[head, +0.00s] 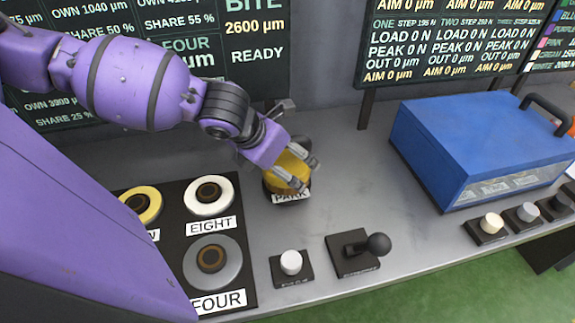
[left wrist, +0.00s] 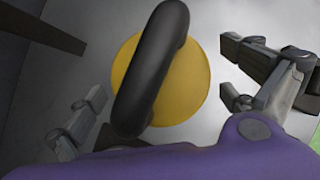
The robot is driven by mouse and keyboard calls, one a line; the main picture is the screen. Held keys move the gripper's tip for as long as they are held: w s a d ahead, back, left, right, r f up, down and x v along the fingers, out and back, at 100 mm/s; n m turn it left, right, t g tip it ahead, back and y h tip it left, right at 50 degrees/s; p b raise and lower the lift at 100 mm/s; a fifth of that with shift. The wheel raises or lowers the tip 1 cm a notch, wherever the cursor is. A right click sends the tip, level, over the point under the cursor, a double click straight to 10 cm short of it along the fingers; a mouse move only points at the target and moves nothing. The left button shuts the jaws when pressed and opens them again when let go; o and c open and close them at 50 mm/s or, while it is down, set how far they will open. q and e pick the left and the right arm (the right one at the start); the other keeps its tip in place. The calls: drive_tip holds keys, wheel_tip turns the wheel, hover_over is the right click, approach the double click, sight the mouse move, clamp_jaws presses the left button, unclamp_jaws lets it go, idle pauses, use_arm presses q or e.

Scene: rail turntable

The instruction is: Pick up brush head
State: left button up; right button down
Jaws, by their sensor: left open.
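The brush head is a yellow disc (head: 291,167) on the stand labelled PARK (head: 290,197). In the left wrist view it shows as a yellow disc (left wrist: 178,84) with a thick black loop handle (left wrist: 152,70) across its top. My left gripper (head: 302,166) is open over the brush head, pointing down at it. In the left wrist view its fingers (left wrist: 172,112) stand apart on either side of the disc, with gaps visible around it. My right gripper is not in view.
A black board (head: 233,276) at left holds round pads, including EIGHT (head: 225,198) and FOUR (head: 228,268). A white knob (head: 291,262) and a black lever (head: 376,245) stand near the front edge. A blue box (head: 480,140) is at right. Screens stand behind.

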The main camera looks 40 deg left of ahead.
use_arm(q)
drive_tip(key=shift+x, duration=0.85)
drive_tip(key=c, duration=1.7)
drive_tip(key=shift+c, duration=1.2)
drive_tip(key=shift+r, duration=0.15)
